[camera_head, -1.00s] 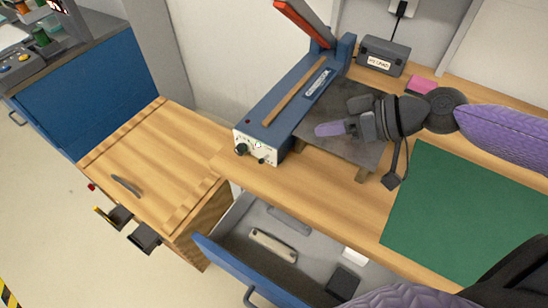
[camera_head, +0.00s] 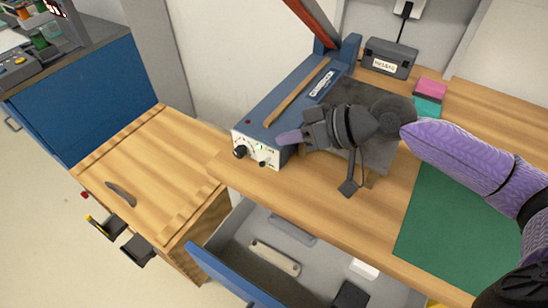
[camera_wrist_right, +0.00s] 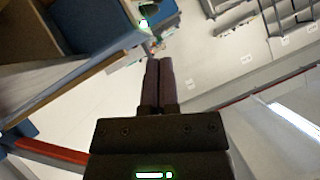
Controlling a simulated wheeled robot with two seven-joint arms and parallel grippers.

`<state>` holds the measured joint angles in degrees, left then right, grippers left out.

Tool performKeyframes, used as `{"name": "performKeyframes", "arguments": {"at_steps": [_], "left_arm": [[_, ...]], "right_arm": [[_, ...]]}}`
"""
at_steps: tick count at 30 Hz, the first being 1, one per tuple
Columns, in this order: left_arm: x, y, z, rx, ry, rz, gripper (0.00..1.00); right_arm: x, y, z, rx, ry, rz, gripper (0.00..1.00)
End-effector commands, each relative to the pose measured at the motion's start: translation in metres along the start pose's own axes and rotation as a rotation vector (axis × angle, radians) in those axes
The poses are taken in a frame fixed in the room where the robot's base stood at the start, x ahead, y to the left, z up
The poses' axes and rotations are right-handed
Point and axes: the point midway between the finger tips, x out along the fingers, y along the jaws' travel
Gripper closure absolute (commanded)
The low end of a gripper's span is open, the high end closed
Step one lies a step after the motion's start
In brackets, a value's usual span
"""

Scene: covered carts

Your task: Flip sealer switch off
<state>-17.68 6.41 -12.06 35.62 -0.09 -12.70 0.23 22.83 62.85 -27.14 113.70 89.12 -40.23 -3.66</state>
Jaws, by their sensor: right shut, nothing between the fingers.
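The blue heat sealer (camera_head: 288,98) stands on the wooden bench with its red lever arm (camera_head: 313,22) raised. Its white front panel (camera_head: 252,150) carries a black knob (camera_head: 240,152), a small dark switch (camera_head: 263,163) and a small green light. My right gripper (camera_head: 284,137) is shut and empty, its purple fingertips just right of the panel, near the sealer's front corner. Whether they touch it I cannot tell. In the right wrist view the shut fingers (camera_wrist_right: 158,85) point forward, with a bright green-white spot (camera_wrist_right: 144,24) beyond them. My left gripper is not in view.
A dark platform (camera_head: 380,150) lies beside the sealer under my right wrist. A black box (camera_head: 388,58) and pink and teal blocks (camera_head: 429,92) stand behind. An open blue drawer (camera_head: 232,276) juts out below the bench. A green mat (camera_head: 450,225) lies right.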

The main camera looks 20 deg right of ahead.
Motion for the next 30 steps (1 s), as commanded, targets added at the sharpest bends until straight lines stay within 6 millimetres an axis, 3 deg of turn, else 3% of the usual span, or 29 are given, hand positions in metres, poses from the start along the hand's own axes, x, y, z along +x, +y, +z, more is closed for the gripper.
{"name": "performKeyframes", "arguments": {"at_steps": [3,9,20,30], "left_arm": [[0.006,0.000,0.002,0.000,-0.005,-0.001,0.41],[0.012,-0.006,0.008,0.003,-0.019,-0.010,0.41],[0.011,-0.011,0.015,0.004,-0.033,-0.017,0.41],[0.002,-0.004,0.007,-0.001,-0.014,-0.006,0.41]], "right_arm": [[0.023,0.000,0.006,0.002,-0.002,-0.002,1.00],[0.041,0.000,0.025,0.001,-0.002,0.000,1.00],[0.044,0.000,0.029,0.000,-0.001,0.001,1.00],[0.043,0.000,0.027,-0.043,0.000,0.029,1.00]]}}
